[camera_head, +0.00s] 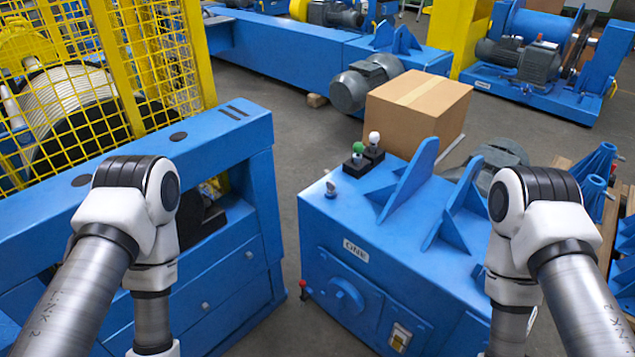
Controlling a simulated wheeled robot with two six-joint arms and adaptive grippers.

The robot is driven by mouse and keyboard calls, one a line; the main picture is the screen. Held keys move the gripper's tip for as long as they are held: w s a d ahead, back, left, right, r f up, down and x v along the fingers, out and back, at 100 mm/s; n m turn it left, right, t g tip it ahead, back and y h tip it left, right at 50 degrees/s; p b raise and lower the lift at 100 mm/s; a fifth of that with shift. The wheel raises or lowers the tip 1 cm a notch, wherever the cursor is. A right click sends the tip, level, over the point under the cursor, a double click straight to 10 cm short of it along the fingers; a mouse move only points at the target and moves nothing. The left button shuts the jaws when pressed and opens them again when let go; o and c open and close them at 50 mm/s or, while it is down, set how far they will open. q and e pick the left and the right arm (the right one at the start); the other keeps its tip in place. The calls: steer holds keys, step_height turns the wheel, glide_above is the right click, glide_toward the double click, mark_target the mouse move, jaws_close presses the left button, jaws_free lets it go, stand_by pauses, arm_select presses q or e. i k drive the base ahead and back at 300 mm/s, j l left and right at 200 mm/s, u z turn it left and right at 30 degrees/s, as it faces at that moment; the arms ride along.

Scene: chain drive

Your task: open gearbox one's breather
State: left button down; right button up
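A blue gearbox housing (290,235) stands in front of me, right of centre. Its white label (355,250) is small and seems to read "ONE". A small grey fitting (330,189) stands upright on its top at the left corner; I cannot tell for sure whether it is the breather or whether it is open. A green-topped knob (357,149) and a white-topped knob (374,138) stand on black bases at the back of the top. My two arms reach down at left and right, and both grippers are below the picture's edge.
A cardboard box (415,105) stands behind the housing. Two upright blue fins (408,180) rise from its top. A blue frame (225,130) and yellow mesh guard (150,50) stand at left, with a narrow floor gap between.

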mark_target(331, 185)
steer(key=z, duration=0.2)
steer(key=i+j+z, duration=0.15)
steer(key=j+z, duration=0.25)
steer(key=i+j+z, duration=0.1)
steer(key=z, duration=0.3)
steer(key=j+z, duration=0.8)
steer(key=k+j, duration=0.1)
steer(key=j, duration=0.45)
